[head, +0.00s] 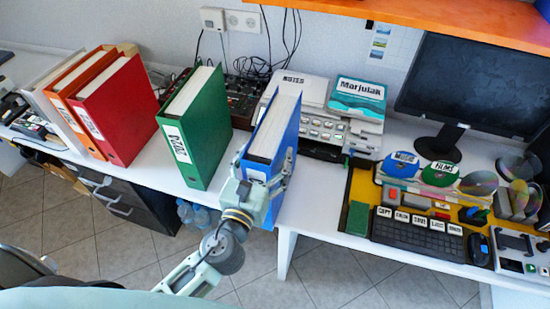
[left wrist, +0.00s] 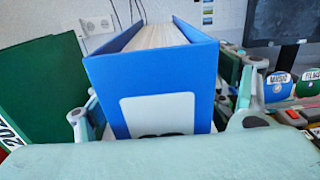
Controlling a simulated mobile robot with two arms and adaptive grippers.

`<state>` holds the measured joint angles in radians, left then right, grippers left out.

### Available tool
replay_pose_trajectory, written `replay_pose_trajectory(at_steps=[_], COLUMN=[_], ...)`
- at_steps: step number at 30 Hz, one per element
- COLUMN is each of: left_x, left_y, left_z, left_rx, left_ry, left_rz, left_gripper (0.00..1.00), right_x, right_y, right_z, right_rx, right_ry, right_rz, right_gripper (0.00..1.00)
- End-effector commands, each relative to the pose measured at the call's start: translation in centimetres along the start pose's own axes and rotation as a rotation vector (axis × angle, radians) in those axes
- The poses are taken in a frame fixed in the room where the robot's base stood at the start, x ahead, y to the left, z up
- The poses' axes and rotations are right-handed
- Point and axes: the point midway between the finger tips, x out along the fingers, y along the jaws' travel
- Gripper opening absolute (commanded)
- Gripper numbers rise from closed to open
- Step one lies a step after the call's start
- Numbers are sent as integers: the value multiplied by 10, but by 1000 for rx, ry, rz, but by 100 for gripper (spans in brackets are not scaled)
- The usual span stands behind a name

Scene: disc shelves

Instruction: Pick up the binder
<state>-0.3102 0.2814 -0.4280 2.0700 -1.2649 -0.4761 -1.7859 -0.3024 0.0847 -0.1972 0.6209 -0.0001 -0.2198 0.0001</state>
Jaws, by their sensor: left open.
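A blue binder (head: 272,130) stands upright near the front edge of the white desk, its spine facing me. My left gripper (head: 264,184) is at the lower part of its spine, with a finger on either side of the binder. In the left wrist view the blue binder (left wrist: 150,85) fills the middle, with a white label low on its spine. The open fingers of my left gripper (left wrist: 160,118) show to its left and right. I cannot tell whether they touch its covers. My right gripper is not in view.
A green binder (head: 205,135) stands close on the left, with a red binder (head: 118,108) and others beyond. A printer-like device (head: 325,130) is behind right. A keyboard (head: 415,232) and discs lie at the right. Clear desk (head: 312,200) shows right of the blue binder.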

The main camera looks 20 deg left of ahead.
Motion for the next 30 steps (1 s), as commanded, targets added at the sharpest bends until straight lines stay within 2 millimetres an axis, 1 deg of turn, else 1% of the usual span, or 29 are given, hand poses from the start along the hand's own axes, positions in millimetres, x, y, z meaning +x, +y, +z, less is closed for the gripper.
replay_pose_trajectory(at_steps=[1, 4, 7, 12, 14, 18, 30], left_x=[8, 18, 21, 21, 20, 20, 20], left_y=[0, 0, -1, 0, 0, 0, 0], left_z=[3, 1, 0, 0, 0, 0, 0], left_rx=[0, 0, -1, -1, -1, -1, 0], left_ry=[-2, -1, 0, 0, 0, 0, 1], left_rz=[1, 0, -1, -1, -1, 0, -1], left_gripper=[77, 77, 77, 77, 72, 60, 25], right_x=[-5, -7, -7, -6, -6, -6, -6], right_y=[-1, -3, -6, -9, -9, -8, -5], right_z=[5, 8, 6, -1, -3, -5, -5], right_rx=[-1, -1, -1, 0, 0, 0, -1], right_ry=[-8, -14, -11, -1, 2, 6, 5], right_rz=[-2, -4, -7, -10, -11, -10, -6], right_gripper=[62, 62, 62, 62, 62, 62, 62])
